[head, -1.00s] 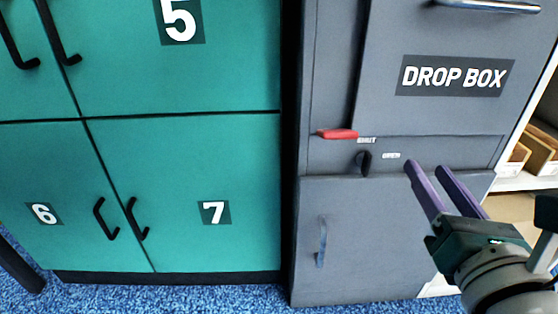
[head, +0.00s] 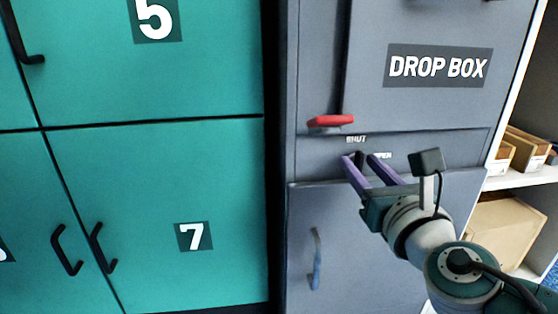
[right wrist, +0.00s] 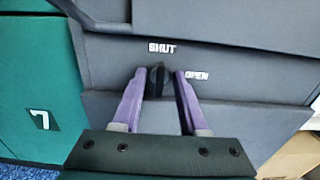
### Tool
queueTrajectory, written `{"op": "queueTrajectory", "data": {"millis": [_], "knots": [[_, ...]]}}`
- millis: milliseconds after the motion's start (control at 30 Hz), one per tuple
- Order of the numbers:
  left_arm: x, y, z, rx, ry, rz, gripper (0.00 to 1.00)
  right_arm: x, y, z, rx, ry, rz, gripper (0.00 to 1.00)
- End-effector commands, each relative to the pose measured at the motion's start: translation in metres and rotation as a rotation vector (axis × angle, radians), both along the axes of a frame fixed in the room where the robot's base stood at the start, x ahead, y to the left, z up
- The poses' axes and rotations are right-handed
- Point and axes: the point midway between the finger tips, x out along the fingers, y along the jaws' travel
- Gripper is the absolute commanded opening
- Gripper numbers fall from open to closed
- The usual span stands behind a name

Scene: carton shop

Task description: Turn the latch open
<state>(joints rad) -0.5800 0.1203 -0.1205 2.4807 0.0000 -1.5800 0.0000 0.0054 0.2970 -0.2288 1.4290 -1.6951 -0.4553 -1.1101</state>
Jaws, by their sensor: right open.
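The latch is a small black knob (right wrist: 155,80) on the grey drop box front. In the right wrist view it points up towards the white SHUT label (right wrist: 162,48), with the OPEN label (right wrist: 197,75) to its right. My right gripper (right wrist: 158,76) is open, with one purple finger on each side of the knob; I cannot tell whether they touch it. In the head view my right gripper (head: 363,156) is in front of the knob (head: 358,156), mostly hiding it. My left gripper is not in view.
The drop box (head: 415,115) has a red handle (head: 331,121) above left of the knob and a lower door with a blue-grey handle (head: 316,260). Green lockers (head: 180,170) stand at the left. Shelves with cartons (head: 505,230) are at the right.

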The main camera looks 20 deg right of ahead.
Motion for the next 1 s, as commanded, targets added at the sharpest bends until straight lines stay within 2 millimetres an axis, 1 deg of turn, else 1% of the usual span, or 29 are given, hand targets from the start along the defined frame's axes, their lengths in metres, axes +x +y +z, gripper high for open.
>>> {"op": "queueTrajectory", "data": {"millis": [267, 633, 1000], "knots": [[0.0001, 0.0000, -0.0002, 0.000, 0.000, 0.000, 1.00, 0.0014, -0.0005, 0.0000, 0.001, 0.001, -0.001, 0.41], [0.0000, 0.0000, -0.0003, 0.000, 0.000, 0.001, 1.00, 0.0012, -0.0004, 0.0000, 0.001, 0.001, 0.000, 0.00], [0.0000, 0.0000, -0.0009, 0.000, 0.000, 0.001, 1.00, 0.0011, -0.0005, -0.0001, 0.006, -0.001, 0.000, 0.00]]}}
